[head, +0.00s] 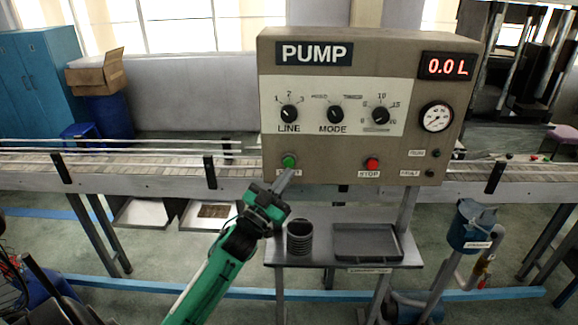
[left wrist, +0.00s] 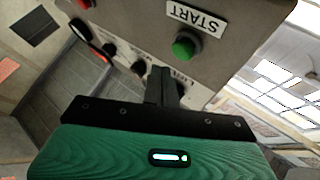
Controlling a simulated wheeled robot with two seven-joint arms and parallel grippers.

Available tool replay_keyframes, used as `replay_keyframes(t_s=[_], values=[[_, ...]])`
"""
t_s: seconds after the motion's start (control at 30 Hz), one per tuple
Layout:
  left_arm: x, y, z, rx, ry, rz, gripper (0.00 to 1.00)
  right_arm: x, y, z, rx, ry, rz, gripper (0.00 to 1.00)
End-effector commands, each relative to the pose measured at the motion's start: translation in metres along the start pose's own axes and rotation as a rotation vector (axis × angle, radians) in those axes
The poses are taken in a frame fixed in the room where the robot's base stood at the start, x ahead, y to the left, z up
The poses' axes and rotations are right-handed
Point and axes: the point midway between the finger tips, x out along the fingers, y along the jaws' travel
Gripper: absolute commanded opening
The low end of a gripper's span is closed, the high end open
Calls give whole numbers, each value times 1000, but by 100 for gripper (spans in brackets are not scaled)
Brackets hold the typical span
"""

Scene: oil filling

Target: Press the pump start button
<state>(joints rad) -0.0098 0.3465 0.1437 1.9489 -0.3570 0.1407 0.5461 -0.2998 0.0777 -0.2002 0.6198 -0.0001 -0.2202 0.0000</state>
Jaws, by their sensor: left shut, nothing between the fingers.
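The pump panel (head: 270,150) is a brown box with a display reading 0.0 L. The green start button (head: 289,160) is at its lower left; its label is partly hidden by my left gripper (head: 286,178). The gripper is shut and empty, its tips just below the button. In the left wrist view the green button (left wrist: 184,47) and START label (left wrist: 195,17) show clear beyond the shut fingers (left wrist: 163,80). I cannot tell the exact gap; no contact with the button shows. My right gripper is not in view.
The red stop button (head: 372,164) is to the right on the panel. Above are the line knob (head: 289,113) and mode knob (head: 335,116). A stand below holds a dark ribbed cup (head: 299,240) and a grey tray (head: 366,256). A conveyor (head: 140,163) runs behind.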

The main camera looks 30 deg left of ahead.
Motion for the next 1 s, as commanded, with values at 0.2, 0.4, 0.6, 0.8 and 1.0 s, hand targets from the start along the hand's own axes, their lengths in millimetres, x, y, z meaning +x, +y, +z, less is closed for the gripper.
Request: replay_keyframes(t_s=[0.2,0.4,0.6,0.8,1.0], values=[[8,-6,6,1,0,0,0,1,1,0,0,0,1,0],[8,-6,6,1,0,0,0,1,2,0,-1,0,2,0],[8,-6,6,1,0,0,0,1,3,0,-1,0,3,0],[8,-6,6,1,0,-1,0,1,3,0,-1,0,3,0],[8,-6,6,1,0,-1,0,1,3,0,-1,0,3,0]])
